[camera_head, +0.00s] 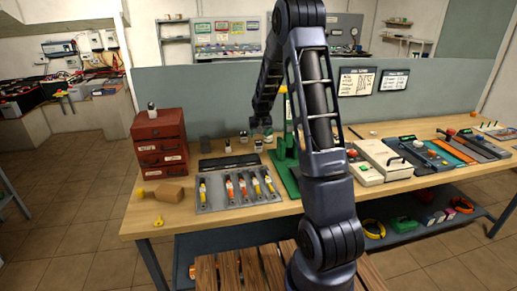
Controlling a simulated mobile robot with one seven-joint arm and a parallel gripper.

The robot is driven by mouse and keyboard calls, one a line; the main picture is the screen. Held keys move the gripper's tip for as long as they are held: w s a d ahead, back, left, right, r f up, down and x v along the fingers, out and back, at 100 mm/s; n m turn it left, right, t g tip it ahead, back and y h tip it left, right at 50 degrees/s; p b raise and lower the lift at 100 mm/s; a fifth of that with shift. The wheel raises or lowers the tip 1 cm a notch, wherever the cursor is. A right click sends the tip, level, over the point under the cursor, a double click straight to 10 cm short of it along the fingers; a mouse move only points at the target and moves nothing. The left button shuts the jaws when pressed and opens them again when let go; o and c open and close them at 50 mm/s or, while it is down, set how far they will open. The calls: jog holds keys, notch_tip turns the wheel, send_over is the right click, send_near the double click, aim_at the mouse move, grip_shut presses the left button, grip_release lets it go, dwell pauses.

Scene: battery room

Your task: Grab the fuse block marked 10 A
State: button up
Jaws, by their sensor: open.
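Several small blocks that may be fuse blocks stand toward the back of the workbench; their markings are too small to read, so I cannot tell which is 10 A. A dark block (205,145) stands right of the red drawer cabinet. A pale-topped block (243,137) and another light-faced block (258,146) stand farther right. A further small block (152,110) sits on top of the cabinet. My gripper (262,128) points down just above the blocks at the bench's middle. It is open, and its fingertips are small and dark here.
The red drawer cabinet (160,142) stands at the left of the workbench (310,192). A grey tray (215,207) holds several coloured tools. A green stand (286,165) rises close to my gripper's right. Flat cases and devices fill the right side.

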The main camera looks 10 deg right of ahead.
aim_at(259, 141)
jog(key=x, duration=0.9)
jog(key=shift+s, duration=0.1)
jog(key=c, duration=1.1)
jog(key=shift+r, duration=0.1)
